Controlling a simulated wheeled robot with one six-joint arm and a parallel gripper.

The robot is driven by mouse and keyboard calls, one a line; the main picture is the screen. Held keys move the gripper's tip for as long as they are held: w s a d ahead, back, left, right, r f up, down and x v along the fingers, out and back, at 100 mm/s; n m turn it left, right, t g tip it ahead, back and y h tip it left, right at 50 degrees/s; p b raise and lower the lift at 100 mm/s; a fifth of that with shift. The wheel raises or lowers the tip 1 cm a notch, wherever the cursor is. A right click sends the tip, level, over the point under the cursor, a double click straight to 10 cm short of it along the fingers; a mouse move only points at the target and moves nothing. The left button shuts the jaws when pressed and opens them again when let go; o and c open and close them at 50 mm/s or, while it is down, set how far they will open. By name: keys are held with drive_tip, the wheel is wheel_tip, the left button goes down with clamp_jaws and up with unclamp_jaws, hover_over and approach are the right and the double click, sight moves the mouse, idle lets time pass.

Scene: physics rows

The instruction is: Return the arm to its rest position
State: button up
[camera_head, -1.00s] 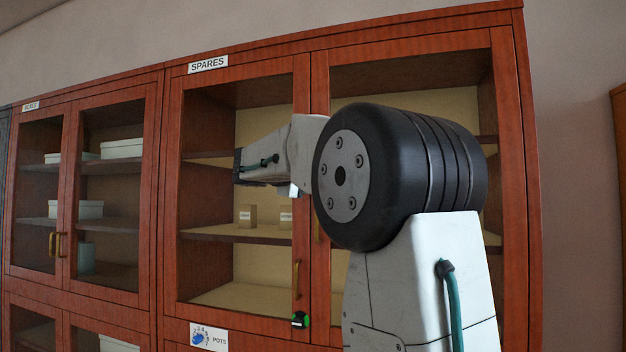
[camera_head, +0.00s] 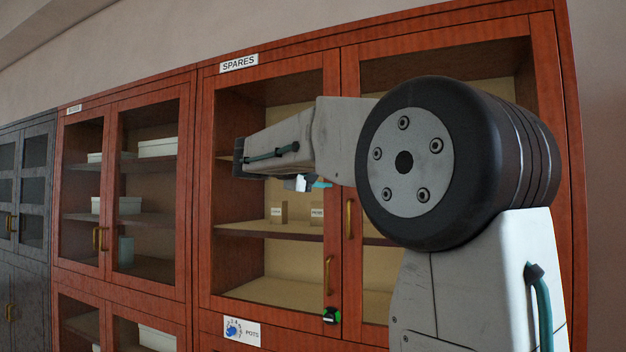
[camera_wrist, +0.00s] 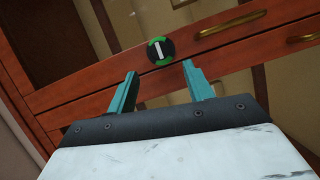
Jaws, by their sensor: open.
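My arm is raised and bent in front of the cabinet in the head view, its forearm reaching left across the spares doors. In the wrist view my gripper (camera_wrist: 160,85) is open. Its two teal fingers are apart with nothing between them. Beyond the fingertips are a wooden cabinet frame and a round black and green lock (camera_wrist: 161,51) with a white bar. The same lock shows in the head view (camera_head: 331,315), low on the spares cabinet. In the head view only a bit of teal shows under the forearm, and the fingers are mostly hidden.
The red-brown spares cabinet (camera_head: 207,200) has glass doors, shut, with brass handles (camera_head: 328,275). Small boxes (camera_head: 278,212) stand on its shelf. Another cabinet (camera_head: 185,200) with pale boxes is to its left, and a dark grey cabinet (camera_head: 35,240) at the far left.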

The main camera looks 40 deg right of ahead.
drive_tip(key=s+a+f+y, duration=0.3)
drive_tip(key=f, duration=0.5)
drive_tip(key=s+a+f+n+y, duration=0.1)
drive_tip(key=s+a+f+y, duration=0.2)
drive_tip(key=f, duration=0.4)
drive_tip(key=s+a+f+y, duration=0.2)
drive_tip(key=a+f+y, duration=0.15)
drive_tip(key=f, duration=0.45)
drive_tip(key=s+a+f+y, duration=0.4)
drive_tip(key=s+a+f, duration=0.4)
drive_tip(key=s+a, duration=0.1)
drive_tip(key=s+a+f+t+y, duration=0.1)
drive_tip(key=s+a+f+y, duration=0.3)
drive_tip(key=s+a+f, duration=0.4)
drive_tip(key=s+a, duration=0.2)
drive_tip(key=a, duration=0.2)
